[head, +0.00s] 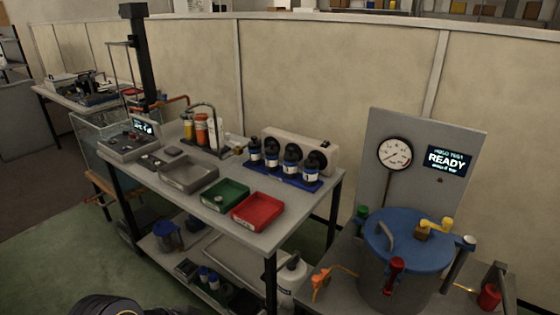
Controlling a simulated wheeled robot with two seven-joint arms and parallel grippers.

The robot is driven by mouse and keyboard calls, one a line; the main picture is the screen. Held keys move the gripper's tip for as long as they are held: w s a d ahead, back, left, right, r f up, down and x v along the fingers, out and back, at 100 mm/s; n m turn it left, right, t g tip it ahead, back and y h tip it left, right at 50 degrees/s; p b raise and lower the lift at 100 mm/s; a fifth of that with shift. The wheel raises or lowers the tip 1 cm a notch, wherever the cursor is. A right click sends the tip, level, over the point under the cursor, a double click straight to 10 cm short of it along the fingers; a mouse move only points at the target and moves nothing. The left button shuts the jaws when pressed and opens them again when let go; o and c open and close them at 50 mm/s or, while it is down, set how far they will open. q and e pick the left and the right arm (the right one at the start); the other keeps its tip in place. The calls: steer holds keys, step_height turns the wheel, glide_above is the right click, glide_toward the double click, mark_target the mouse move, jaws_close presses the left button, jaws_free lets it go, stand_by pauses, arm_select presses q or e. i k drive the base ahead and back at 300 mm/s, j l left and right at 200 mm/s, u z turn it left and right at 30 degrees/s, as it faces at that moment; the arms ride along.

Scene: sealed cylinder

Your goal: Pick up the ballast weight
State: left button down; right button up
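I cannot pick out the ballast weight with certainty. A small pale round piece (219,200) sits in the green tray (240,193) on the workbench, and a small dark block (173,151) lies behind the grey tray (199,167). Both are too small to name surely. Neither of my grippers shows in the head view. A black rounded part with yellow rings at the bottom left edge seems to be part of my own arm.
The workbench (285,217) also holds a red tray (258,222), several dark bottles on a blue rack (289,181), and a control box (128,143). A blue-lidded vessel (391,290) stands at right, before a gauge panel (373,132) reading READY. Green floor (62,240) is clear at left.

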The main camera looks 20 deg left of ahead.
mark_target(218, 201)
steer(key=j+u, duration=0.1)
steer(key=u, duration=0.35)
steer(key=i+u, duration=0.1)
steer(key=u, duration=0.3)
steer(key=i+j+u, duration=0.1)
steer(key=u, duration=0.35)
steer(key=i+u, duration=0.1)
steer(key=u, duration=0.3)
steer(key=i+j, duration=0.1)
steer(key=i, duration=0.9)
